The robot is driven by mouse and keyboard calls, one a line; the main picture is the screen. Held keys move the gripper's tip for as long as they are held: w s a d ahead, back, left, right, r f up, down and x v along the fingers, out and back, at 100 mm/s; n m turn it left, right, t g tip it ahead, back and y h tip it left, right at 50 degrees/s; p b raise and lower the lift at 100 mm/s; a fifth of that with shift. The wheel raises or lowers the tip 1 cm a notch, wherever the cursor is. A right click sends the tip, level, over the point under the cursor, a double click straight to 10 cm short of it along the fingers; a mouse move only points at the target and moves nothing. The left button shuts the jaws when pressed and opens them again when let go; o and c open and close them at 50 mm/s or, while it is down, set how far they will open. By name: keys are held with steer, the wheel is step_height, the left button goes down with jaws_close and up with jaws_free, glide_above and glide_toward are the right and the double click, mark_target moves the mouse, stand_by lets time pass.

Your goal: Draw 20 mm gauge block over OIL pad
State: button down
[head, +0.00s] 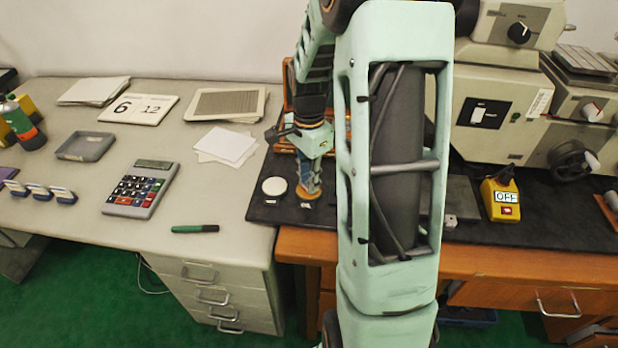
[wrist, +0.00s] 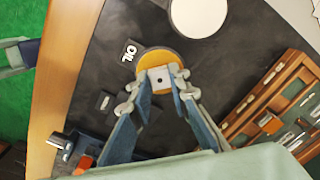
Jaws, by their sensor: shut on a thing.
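The 20 mm gauge block (wrist: 159,76) is a small pale metal block with a dark hole, pinched between my fingertips in the wrist view. My gripper (wrist: 160,84) is shut on it. The round amber OIL pad (wrist: 152,56) lies directly under the block, with the white OIL label (wrist: 130,51) beside it. I cannot tell whether the block touches the pad. In the head view my gripper (head: 309,188) points down at the OIL pad (head: 308,194); the block is not clear there.
A white round pad (wrist: 198,14) lies beside the OIL pad on the black mat (wrist: 225,75). A wooden case (wrist: 272,93) with tools stands close by. A yellow OFF box (head: 501,199) and grey machine (head: 499,112) stand to the right, a calculator (head: 141,188) to the left.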

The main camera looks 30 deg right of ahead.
steer(key=shift+r+p, duration=1.75)
steer(key=shift+r, duration=0.75)
